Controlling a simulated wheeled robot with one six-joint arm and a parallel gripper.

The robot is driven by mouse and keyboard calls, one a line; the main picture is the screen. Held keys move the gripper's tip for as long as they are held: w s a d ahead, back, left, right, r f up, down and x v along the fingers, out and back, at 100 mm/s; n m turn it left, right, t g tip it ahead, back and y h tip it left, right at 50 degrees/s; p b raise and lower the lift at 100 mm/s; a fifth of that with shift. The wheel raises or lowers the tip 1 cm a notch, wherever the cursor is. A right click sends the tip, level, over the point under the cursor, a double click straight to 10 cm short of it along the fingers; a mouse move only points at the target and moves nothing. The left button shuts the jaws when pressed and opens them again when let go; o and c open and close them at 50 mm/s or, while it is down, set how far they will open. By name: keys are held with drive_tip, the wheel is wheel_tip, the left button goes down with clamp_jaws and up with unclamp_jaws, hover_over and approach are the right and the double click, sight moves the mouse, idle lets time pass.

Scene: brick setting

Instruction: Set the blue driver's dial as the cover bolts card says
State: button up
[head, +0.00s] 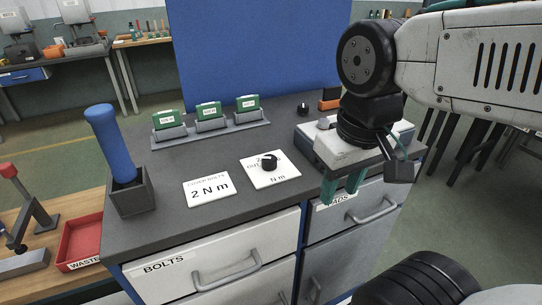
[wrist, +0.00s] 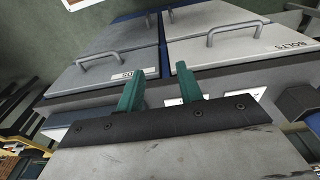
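The blue driver (head: 112,145) stands handle up, slightly tilted, in a dark square holder (head: 132,196) at the left of the cabinet top. Its lower end is hidden in the holder, and no dial setting can be read on it. The cover bolts card (head: 208,191) lies flat on the top and reads "2 N m". A second white card (head: 286,178) lies right of it; a black knob-like piece (head: 268,161) on it hides part of its print. My gripper (head: 342,188), its green fingers apart and empty, is over the cabinet's front right edge; it also shows in the wrist view (wrist: 160,90).
Several green cases (head: 208,111) sit in a grey rack at the back, before a blue panel (head: 255,50). Drawers with handles (head: 226,273) are below. A red waste tray (head: 82,240) is at left.

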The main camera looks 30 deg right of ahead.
drive_tip(key=o, duration=0.4)
drive_tip(key=shift+c, duration=0.2)
drive_tip(key=n+g+h, duration=0.3)
drive_tip(key=n, duration=0.6)
hover_over(268, 158)
drive_tip(key=s+a, duration=0.3)
drive_tip(key=s, duration=0.1)
drive_tip(key=shift+f, duration=0.2)
drive_tip(key=w+r+n+h, duration=0.1)
drive_tip(key=w+r+n, duration=0.1)
drive_tip(key=w+n, duration=0.3)
drive_tip(key=shift+n, duration=0.4)
drive_tip(key=x, duration=0.7)
drive_tip(key=shift+w+d+f, duration=0.1)
drive_tip(key=shift+f, duration=0.15)
drive_tip(key=c, duration=1)
